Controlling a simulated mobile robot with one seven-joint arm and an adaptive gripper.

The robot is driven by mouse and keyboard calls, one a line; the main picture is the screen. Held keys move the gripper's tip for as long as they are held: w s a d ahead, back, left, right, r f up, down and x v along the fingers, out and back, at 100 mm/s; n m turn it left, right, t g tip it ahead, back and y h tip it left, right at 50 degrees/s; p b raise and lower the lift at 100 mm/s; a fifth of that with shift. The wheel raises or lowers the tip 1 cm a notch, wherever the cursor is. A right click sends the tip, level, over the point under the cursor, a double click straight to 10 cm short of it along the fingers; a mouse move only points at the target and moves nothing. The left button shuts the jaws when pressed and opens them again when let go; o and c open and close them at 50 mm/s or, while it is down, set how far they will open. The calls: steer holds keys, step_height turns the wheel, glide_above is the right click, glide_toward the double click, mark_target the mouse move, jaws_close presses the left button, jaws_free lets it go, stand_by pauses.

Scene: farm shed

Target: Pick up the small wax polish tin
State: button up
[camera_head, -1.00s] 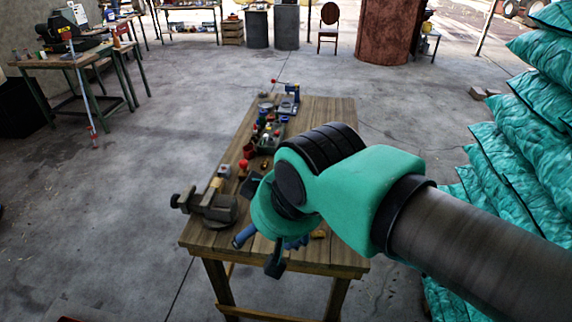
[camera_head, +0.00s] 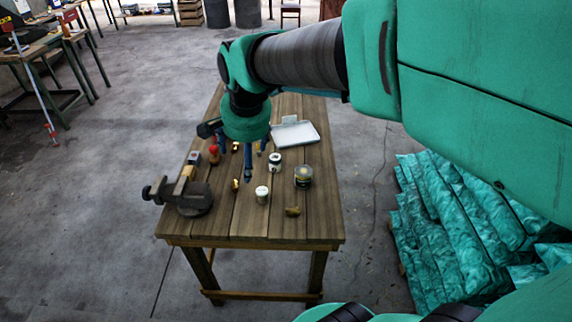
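Several small containers stand on the wooden workbench (camera_head: 240,220). One is a dark round tin or jar with a pale label (camera_head: 303,177), one a small white-and-dark container (camera_head: 274,161), one a small white container (camera_head: 262,195). I cannot read the labels, so I cannot tell which is the small wax polish tin. My gripper (camera_head: 245,160) hangs pointing down over the bench, its dark blue fingers spread open with nothing visible between them. It is left of the white-and-dark container and behind the white one. Its height above the bench is hard to judge.
A grey vise (camera_head: 188,195) sits at the bench's left edge. A red-topped item (camera_head: 213,154), small brass pieces (camera_head: 235,184) and a white tray (camera_head: 295,134) are around my gripper. Green sacks (camera_head: 460,220) are stacked at right. The bench's front strip is mostly clear.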

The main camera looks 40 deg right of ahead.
steer(key=w+d+f+m+g, duration=0.1)
steer(key=w+d+f+m, duration=0.4)
steer(key=d, duration=0.4)
steer(key=m+g+y+p, duration=0.1)
steer(key=m+g+p, duration=0.1)
steer(key=m, duration=1.3)
glide_above(304, 170)
step_height(304, 170, down, 16)
steer(key=shift+f, duration=0.25)
steer(key=shift+f, duration=0.1)
steer(key=shift+f+b, duration=0.5)
steer(key=shift+f, duration=3.7)
steer(key=shift+a+f+b, duration=0.1)
steer(key=shift+f+b, duration=0.3)
steer(key=shift+f, duration=2.2)
